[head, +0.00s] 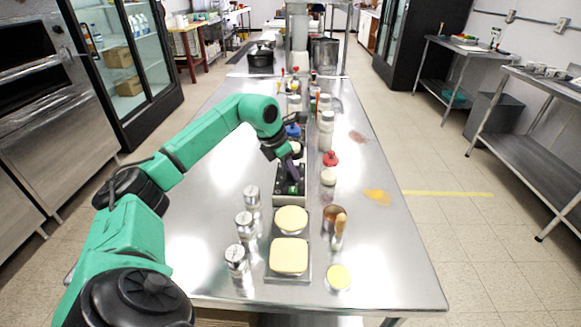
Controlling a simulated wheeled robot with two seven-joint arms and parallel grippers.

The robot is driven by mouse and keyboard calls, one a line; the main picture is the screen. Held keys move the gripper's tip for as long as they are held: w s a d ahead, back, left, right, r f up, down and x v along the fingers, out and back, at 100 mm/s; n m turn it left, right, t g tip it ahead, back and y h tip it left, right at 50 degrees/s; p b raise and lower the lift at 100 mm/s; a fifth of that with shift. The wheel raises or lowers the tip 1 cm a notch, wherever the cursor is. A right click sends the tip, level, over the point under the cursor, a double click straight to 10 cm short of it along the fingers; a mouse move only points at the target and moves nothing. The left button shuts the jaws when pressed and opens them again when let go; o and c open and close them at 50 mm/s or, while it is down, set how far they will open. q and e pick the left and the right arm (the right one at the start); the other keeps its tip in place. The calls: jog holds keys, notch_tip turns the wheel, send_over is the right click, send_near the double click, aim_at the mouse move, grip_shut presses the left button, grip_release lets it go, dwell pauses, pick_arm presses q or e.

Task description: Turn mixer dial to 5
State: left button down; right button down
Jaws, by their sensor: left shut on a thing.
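A small dark unit with a pale front edge (290,201), likely the mixer, sits on the steel table around the middle. My left gripper (292,183) reaches down onto its top from the upper left. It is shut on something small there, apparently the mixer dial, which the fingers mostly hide. The dial's number marks are too small to read. My right gripper is not in view.
Three metal-topped shakers (245,226) stand left of a tray with cream-coloured slabs (289,256). A copper-coloured cup (334,216) and a red-capped jar (329,168) stand to the right. Several bottles (326,125) stand behind. The table's left and right sides are mostly clear.

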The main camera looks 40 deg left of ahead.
pick_arm(q)
jog(key=m, duration=0.1)
jog(key=m+h+p, duration=0.1)
jog(key=m, duration=0.1)
jog(key=m+p, duration=0.1)
jog(key=shift+w+a+r+m+g+h, duration=0.1)
jog(key=shift+a+r+m+g+h, duration=0.05)
jog(key=shift+r+m+g+h, duration=0.2)
jog(key=shift+f+m+g+h+p, duration=0.2)
jog(key=shift+m+g+h+p, duration=0.4)
jog(key=shift+m, duration=0.85)
jog(key=c, duration=0.5)
grip_release()
jog(key=shift+f, duration=0.1)
jog(key=v, duration=1.4)
jog(key=shift+r, duration=0.3)
